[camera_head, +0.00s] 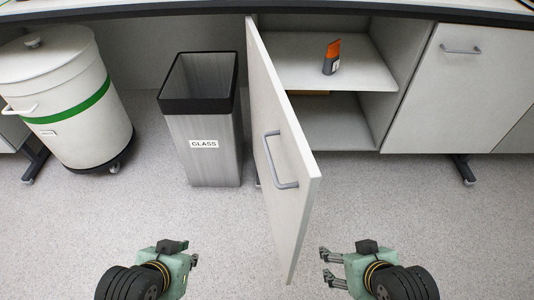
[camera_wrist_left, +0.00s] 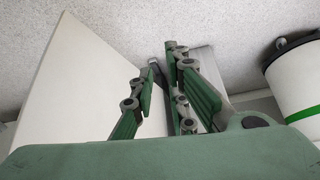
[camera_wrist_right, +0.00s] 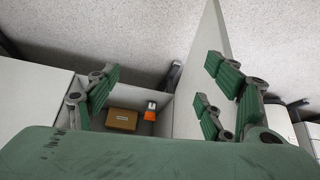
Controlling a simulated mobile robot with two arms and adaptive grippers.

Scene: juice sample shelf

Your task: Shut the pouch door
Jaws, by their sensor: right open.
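The pouch door (camera_head: 283,160) is a pale cabinet door with a grey bar handle (camera_head: 280,160). It stands swung wide open toward me, its free edge between my grippers. My left gripper (camera_head: 193,260) is at the lower left of the door, apart from it, its fingers nearly together and empty. The door fills the left of the left wrist view (camera_wrist_left: 75,75). My right gripper (camera_head: 327,268) is open and empty at the lower right of the door. The right wrist view shows the door as a panel (camera_wrist_right: 203,65) behind its fingers.
The open cabinet (camera_head: 325,60) holds an orange-topped grey bottle (camera_head: 332,57) on its upper shelf and a brown box (camera_wrist_right: 122,120) below. A GLASS bin (camera_head: 203,150) and a white drum (camera_head: 75,100) stand left. A closed cabinet door (camera_head: 450,95) is right. The near floor is clear.

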